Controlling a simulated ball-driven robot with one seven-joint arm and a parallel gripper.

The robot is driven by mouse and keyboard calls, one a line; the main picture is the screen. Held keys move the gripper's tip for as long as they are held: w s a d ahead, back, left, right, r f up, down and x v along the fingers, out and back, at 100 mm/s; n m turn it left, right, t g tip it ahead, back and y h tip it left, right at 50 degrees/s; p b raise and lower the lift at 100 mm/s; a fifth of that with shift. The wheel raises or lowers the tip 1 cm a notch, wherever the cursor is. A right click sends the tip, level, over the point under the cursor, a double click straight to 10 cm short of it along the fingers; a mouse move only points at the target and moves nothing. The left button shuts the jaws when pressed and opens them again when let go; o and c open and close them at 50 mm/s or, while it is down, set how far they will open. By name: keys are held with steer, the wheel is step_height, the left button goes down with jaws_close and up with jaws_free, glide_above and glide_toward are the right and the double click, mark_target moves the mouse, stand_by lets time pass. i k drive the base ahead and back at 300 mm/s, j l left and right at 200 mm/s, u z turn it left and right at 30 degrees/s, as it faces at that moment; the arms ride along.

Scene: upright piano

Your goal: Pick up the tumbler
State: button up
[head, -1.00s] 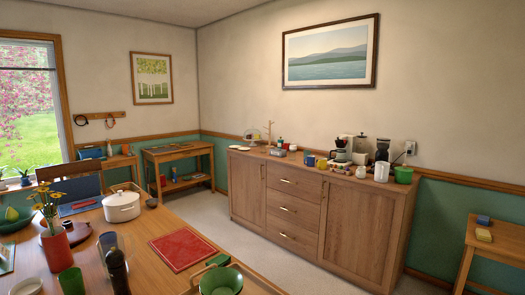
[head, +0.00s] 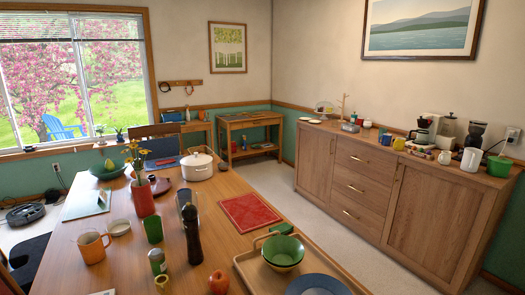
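A green tumbler-shaped cup (head: 153,230) stands upright on the wooden dining table (head: 215,221), right of the red vase (head: 142,198). A clear bluish glass (head: 184,198) stands just behind it to the right, partly hidden by the dark pepper mill (head: 192,236). I cannot tell which of the two is the tumbler meant. My gripper is not in view.
Around the cups stand an orange mug (head: 92,247), a spice jar (head: 157,262), a red apple (head: 218,282) and a white pot (head: 197,167). A tray with a green bowl (head: 283,251) is at right. Open floor (head: 270,182) lies between table and sideboard (head: 373,194).

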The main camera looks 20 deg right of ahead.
mark_target(335, 120)
steer(key=i+l+z, duration=0.2)
steer(key=l+z, duration=0.25)
steer(key=i+l+z, duration=0.6)
steer(key=l+z, duration=0.25)
steer(key=i+l+z, duration=0.2)
steer(key=i, duration=0.25)
steer(key=i+l+z, duration=0.2)
steer(key=i, duration=0.25)
steer(key=i+j+u, duration=0.1)
steer(key=i+u, duration=0.6)
steer(key=i+l+u, duration=0.2)
steer(key=i+u, duration=0.15)
steer(key=i+j+u, duration=0.2)
steer(key=i+u, duration=0.25)
steer(key=i, duration=0.5)
steer(key=i+l+u, duration=0.2)
steer(key=i+u, duration=0.3)
steer(key=i, duration=0.45)
